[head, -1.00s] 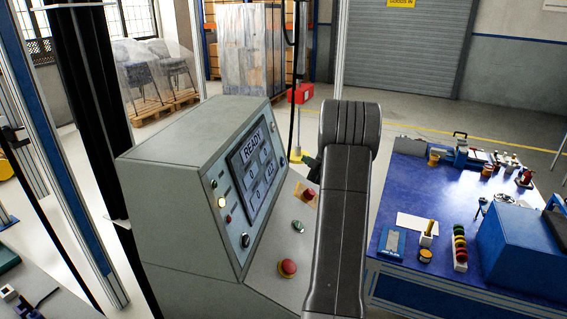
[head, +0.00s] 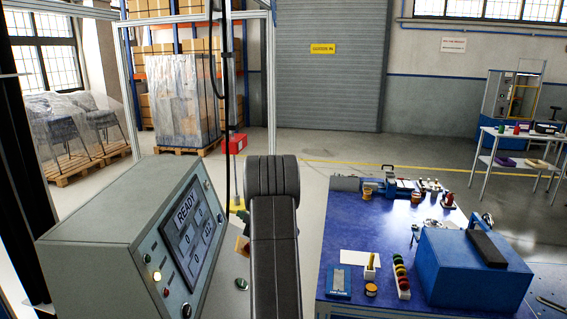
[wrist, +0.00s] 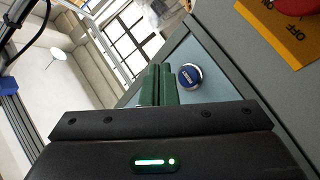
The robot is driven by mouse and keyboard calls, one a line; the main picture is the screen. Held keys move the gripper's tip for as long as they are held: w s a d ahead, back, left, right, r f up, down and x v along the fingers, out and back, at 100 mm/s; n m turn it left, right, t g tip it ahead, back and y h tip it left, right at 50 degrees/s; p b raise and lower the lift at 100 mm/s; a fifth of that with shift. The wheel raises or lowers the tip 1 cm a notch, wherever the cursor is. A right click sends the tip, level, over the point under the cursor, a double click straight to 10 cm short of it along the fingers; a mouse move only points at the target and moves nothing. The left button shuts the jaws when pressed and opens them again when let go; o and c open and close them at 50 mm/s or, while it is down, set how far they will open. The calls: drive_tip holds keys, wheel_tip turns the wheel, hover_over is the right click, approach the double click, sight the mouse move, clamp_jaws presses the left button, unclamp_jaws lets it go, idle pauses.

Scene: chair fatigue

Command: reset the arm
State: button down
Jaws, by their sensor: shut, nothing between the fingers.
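In the wrist view my gripper (wrist: 158,85) has its two green fingers pressed together with nothing between them. A round blue button (wrist: 190,77) on the grey console shows just right of the fingers; I cannot tell whether they touch it. The gripper's fingers are not clear there. The console's screen (head: 193,230) reads READY.
An orange plate marked OFF (wrist: 285,35) with a red knob (wrist: 296,5) is close by in the wrist view. A blue-topped workbench (head: 340,215) with several small tools and a blue box (head: 470,265) stands right of my arm. Open floor lies behind.

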drive_tip(key=d, duration=0.2)
drive_tip(key=d+r, duration=0.1)
drive_tip(key=d, duration=0.1)
drive_tip(key=shift+s+d, duration=0.1)
drive_tip(key=shift+d, duration=0.2)
drive_tip(key=shift+r, duration=0.1)
drive_tip(key=a+b, duration=0.1)
drive_tip(key=a+f+b, duration=0.1)
drive_tip(key=a, duration=0.1)
drive_tip(key=a+b, duration=0.1)
drive_tip(key=a, duration=0.1)
drive_tip(key=shift+f+b, duration=0.35)
drive_tip(key=shift+b, duration=0.4)
